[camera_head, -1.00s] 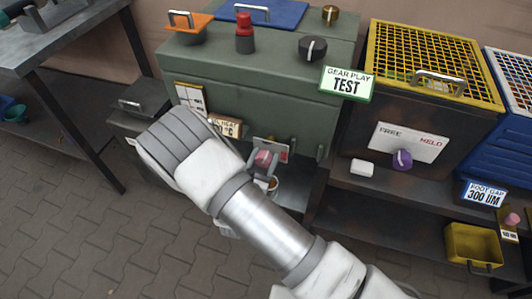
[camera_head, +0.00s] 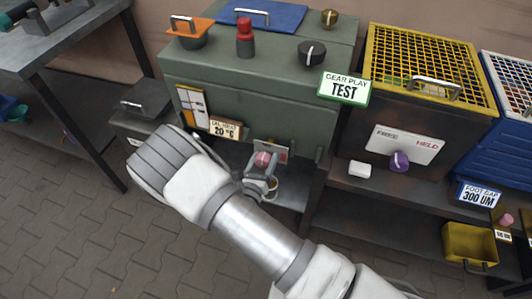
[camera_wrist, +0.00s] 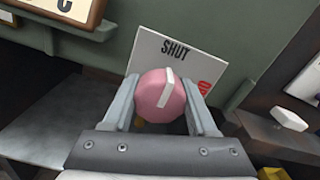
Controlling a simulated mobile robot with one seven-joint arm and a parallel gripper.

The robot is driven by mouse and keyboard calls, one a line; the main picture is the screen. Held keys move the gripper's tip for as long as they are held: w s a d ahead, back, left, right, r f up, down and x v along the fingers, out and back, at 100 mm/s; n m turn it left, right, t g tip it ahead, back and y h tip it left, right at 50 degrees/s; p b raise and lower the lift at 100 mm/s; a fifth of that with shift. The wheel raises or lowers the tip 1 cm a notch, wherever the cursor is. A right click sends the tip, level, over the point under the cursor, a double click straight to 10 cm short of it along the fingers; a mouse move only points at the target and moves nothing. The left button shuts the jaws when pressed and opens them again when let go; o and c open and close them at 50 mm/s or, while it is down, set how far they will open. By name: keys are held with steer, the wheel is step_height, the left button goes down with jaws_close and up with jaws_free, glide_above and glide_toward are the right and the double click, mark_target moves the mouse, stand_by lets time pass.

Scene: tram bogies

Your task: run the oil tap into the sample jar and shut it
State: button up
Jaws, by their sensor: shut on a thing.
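The oil tap's pink round knob (camera_wrist: 160,98) sits in front of a white plate (camera_wrist: 178,58) marked SHUT at its top, with red lettering at the right, partly hidden. The knob's white pointer line points up, toward the word SHUT. My gripper (camera_wrist: 163,108) is shut on the knob, one finger on each side. In the head view the knob (camera_head: 262,160) shows low on the green cabinet's front, just beyond my gripper. A small pale jar with an amber inside (camera_head: 272,186) stands on the shelf below, partly hidden by my gripper; its fill cannot be told.
The green cabinet (camera_head: 230,100) carries a black dial (camera_head: 312,53) and a red-topped part (camera_head: 245,38). A white block (camera_head: 360,169) and a purple knob (camera_head: 399,162) are to the right. A hot-plate-style label reading 20 °C (camera_head: 226,130) is left of the tap.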

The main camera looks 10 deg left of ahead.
steer(key=o, duration=1.4)
steer(key=shift+c, duration=0.2)
steer(key=s+a+p, duration=0.1)
steer(key=s+p, duration=0.1)
steer(key=s, duration=1.5)
steer(key=shift+s+a, duration=0.2)
steer(key=shift+s, duration=0.05)
